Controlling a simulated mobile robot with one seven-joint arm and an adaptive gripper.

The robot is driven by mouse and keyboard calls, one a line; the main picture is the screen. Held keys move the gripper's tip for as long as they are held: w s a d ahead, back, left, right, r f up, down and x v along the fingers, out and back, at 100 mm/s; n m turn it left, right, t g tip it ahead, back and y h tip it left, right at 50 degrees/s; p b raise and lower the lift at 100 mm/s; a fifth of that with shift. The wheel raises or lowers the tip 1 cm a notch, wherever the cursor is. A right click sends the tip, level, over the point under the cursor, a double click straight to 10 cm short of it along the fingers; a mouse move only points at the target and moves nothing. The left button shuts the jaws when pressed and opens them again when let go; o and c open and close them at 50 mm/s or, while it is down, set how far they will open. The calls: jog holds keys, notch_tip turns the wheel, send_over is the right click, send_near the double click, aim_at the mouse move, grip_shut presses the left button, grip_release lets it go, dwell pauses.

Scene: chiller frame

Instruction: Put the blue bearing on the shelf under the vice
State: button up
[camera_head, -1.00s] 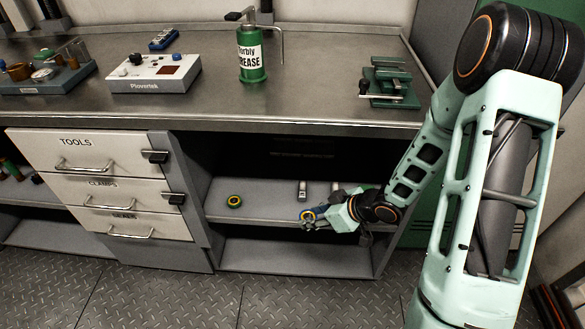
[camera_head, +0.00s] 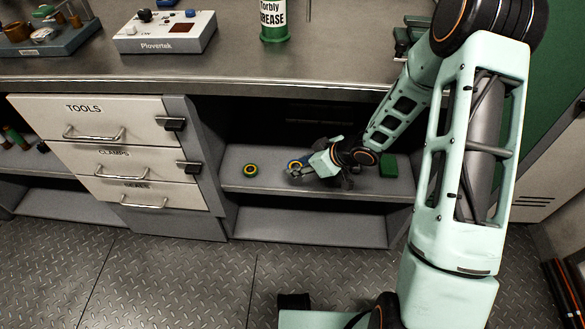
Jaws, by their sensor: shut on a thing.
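Gripper and bearing are low over the middle shelf (camera_head: 238,156) in the open bay under the bench. I cannot tell whether the bearing touches the shelf.
A green block (camera_head: 388,166) is on the shelf to the right. Drawers (camera_head: 95,130) bound the bay on the left. A grease can (camera_head: 273,20) and control box (camera_head: 165,32) stand on the bench.

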aim_at(290, 164)
jog(key=w+a+f, duration=0.1)
jog(key=f, duration=0.1)
jog(key=w+a+f+b, duration=0.1)
jog(key=w+f, duration=0.1)
jog(key=w+a+f+b, duration=0.1)
jog(key=w+f, duration=0.1)
jog(key=shift+w+a, duration=0.1)
jog(key=shift+a, duration=0.1)
jog(key=shift+w+a+f+b, duration=0.15)
jog(key=shift+f+b, duration=0.35)
jog(key=shift+f, duration=0.45)
jog(key=shift+w+f+b, duration=0.1)
jog(key=shift+f+b, duration=0.4)
jog(key=shift+f, duration=0.4)
jog(key=shift+f, duration=0.2)
jog(key=o, duration=1.4)
jog(key=shift+c, duration=0.2)
jog(key=shift+r, duration=0.2)
jog(key=p+v, duration=0.4)
jog(key=v, duration=0.8)
jog(key=shift+p, duration=0.3)
